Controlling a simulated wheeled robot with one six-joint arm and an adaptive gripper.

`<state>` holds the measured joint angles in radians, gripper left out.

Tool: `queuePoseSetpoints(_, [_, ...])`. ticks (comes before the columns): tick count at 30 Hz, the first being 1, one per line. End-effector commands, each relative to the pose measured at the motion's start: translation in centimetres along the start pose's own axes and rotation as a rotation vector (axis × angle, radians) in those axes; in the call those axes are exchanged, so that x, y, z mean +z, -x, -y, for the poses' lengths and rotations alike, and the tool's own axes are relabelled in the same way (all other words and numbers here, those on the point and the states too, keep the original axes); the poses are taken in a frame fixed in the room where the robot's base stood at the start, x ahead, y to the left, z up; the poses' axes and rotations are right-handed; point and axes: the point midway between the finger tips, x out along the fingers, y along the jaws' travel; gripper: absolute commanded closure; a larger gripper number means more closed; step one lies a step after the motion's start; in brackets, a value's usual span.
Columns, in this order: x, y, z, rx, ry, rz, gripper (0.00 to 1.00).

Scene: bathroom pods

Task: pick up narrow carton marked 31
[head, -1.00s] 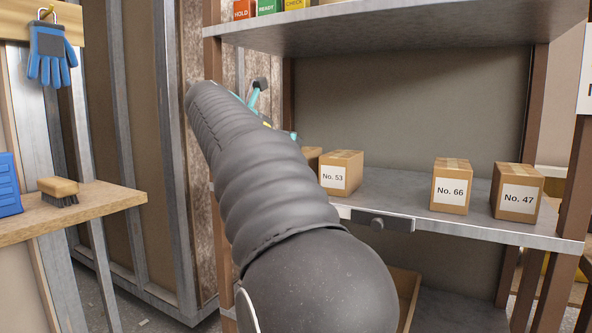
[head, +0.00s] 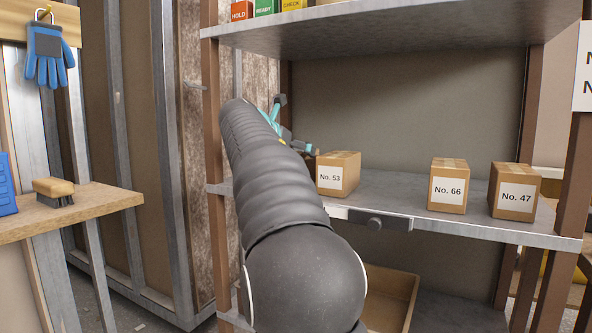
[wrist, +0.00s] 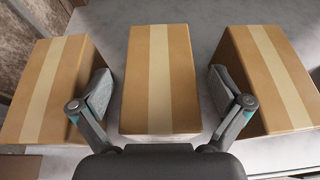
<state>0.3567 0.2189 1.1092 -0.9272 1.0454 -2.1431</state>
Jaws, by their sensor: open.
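In the wrist view a narrow carton (wrist: 160,80) with a pale tape strip stands between my gripper's (wrist: 161,86) two spread fingers. The fingers are open, one on each side of it, in the gaps to its neighbours; I cannot tell whether they touch any carton. No number shows on the cartons from above, so I cannot read 31. In the head view my arm hides most of this part of the shelf, and my gripper (head: 292,138) shows just left of the carton No. 53 (head: 338,174).
Cartons No. 66 (head: 449,187) and No. 47 (head: 515,192) stand farther right on the shelf (head: 400,205). An upper shelf (head: 400,32) hangs above. An open bin (head: 392,292) sits below.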

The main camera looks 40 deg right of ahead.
Motion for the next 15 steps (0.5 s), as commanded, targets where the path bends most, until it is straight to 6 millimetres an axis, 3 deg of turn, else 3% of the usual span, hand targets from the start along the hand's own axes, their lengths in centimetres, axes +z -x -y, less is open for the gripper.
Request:
queuePoseSetpoints(2, [0.02,0.05,0.0,0.0,0.0,0.0,0.0])
queuePoseSetpoints(12, [0.01,0.05,0.02,0.0,0.0,0.0,0.81])
queuePoseSetpoints(15, [0.11,0.11,0.05,0.0,-0.001,0.002,0.81])
